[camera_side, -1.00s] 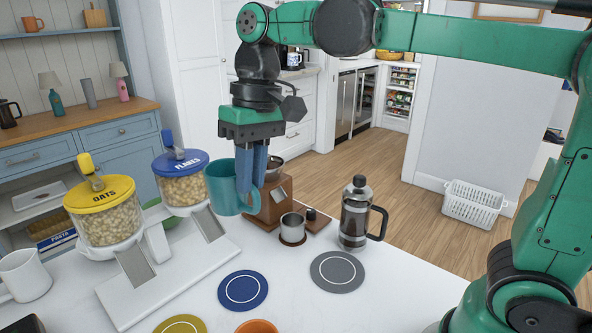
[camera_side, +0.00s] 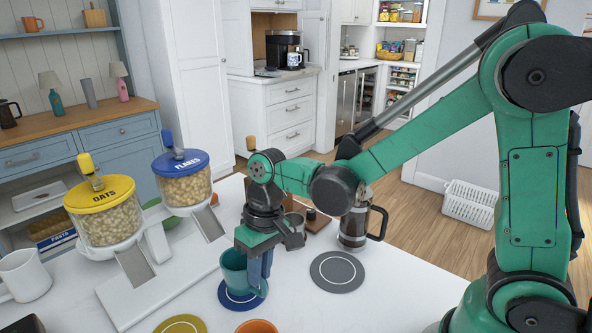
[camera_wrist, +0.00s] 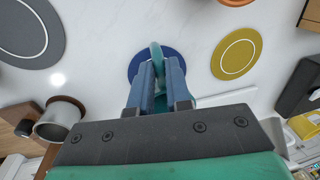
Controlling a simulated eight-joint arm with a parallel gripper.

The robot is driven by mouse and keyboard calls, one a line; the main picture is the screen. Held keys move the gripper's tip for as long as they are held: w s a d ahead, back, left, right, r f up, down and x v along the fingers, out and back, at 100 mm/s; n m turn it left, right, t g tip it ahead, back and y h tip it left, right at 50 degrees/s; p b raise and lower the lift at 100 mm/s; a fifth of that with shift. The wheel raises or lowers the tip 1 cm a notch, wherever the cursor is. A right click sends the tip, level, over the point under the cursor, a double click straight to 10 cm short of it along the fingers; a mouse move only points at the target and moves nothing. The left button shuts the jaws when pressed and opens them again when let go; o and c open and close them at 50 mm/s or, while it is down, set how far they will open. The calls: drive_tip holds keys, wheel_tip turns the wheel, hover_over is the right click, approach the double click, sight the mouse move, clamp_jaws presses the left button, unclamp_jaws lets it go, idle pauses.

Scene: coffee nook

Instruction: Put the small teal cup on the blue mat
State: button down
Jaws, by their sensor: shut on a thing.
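The small teal cup (camera_side: 236,270) is upright over the round blue mat (camera_side: 226,298) in the side view. My gripper (camera_side: 259,280) is shut on the cup's right side, with its blue fingers pointing down. The cup's base appears at or very near the mat; I cannot tell whether it touches. In the wrist view the blue mat (camera_wrist: 139,64) shows around my fingers (camera_wrist: 160,92), and part of the teal cup (camera_wrist: 156,54) shows between them. Most of the cup is hidden there.
A grey mat (camera_side: 338,272) lies to the right, a yellow mat (camera_side: 181,326) and an orange item (camera_side: 257,327) in front. The oats dispenser (camera_side: 104,215) and flakes dispenser (camera_side: 184,180) stand left. A French press (camera_side: 353,225) stands behind the grey mat. A white mug (camera_side: 25,274) is far left.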

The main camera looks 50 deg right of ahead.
drive_tip(key=shift+f, duration=0.35)
drive_tip(key=shift+f, duration=0.1)
drive_tip(key=c, duration=0.8)
unclamp_jaws()
drive_tip(key=shift+c, duration=0.2)
wheel_tip(320, 180, up, 11)
drive_tip(key=d, duration=0.2)
drive_tip(key=s+d+f+t+h, duration=0.2)
drive_tip(key=s+d+t, duration=0.2)
drive_tip(key=t, duration=0.3)
drive_tip(key=shift+d+f, duration=0.2)
drive_tip(key=shift+d, duration=0.65)
drive_tip(key=shift+s, duration=0.1)
